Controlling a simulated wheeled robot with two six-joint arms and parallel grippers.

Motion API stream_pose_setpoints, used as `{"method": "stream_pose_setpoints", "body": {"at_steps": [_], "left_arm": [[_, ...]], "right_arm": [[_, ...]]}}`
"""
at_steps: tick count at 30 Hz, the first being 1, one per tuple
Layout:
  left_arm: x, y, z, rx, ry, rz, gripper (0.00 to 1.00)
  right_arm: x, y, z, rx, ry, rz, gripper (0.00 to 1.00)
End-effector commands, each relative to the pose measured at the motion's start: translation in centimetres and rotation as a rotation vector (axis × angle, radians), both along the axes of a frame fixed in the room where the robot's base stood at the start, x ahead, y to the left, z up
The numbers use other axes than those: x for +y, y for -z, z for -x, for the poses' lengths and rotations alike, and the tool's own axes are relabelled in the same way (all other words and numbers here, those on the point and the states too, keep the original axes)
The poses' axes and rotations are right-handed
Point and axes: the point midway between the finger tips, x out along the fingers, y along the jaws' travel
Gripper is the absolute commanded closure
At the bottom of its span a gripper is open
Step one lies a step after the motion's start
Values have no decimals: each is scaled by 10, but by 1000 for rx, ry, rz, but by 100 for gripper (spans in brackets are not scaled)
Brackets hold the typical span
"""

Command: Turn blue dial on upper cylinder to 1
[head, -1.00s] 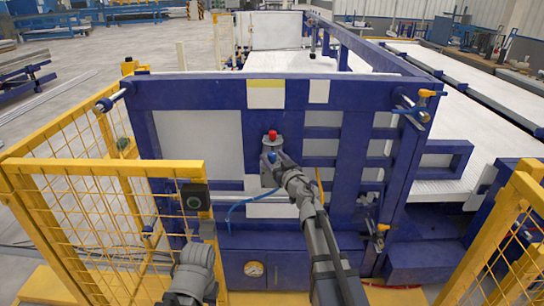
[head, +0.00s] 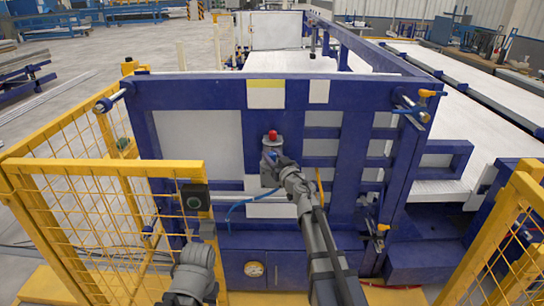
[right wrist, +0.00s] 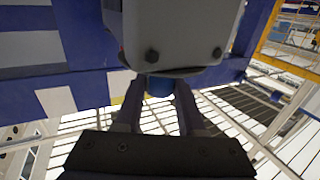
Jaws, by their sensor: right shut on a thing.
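The upper cylinder (head: 272,142) is a small grey unit with a red knob on top, mounted on the blue machine frame. Its grey body (right wrist: 180,35) fills the top of the right wrist view. The blue dial (right wrist: 158,86) shows there just below the body, between the fingers. In the head view it is a small blue patch, mostly hidden. My right gripper (right wrist: 158,103) is shut on the blue dial, one finger on each side. It also shows in the head view (head: 272,163). The dial's number marks are not readable. Only my left arm's links show at the bottom; its fingers are not visible.
The blue machine frame (head: 200,95) stands upright in front of me. A yellow mesh fence (head: 105,168) with a black button box (head: 195,197) stands at the left, another fence (head: 520,195) at the right. A blue hose and a gauge (head: 254,269) are low on the frame.

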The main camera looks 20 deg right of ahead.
Motion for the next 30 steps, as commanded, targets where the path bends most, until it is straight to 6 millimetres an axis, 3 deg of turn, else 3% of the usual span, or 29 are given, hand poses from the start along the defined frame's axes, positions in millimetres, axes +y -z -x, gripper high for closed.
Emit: {"method": "stream_pose_setpoints", "body": {"at_steps": [14,30], "left_arm": [[0,0,0,0,0,0,53],[0,0,0,0,0,0,53]], "right_arm": [[-1,0,-1,0,-44,0,100],[-4,0,-5,-1,-484,0,100]]}}
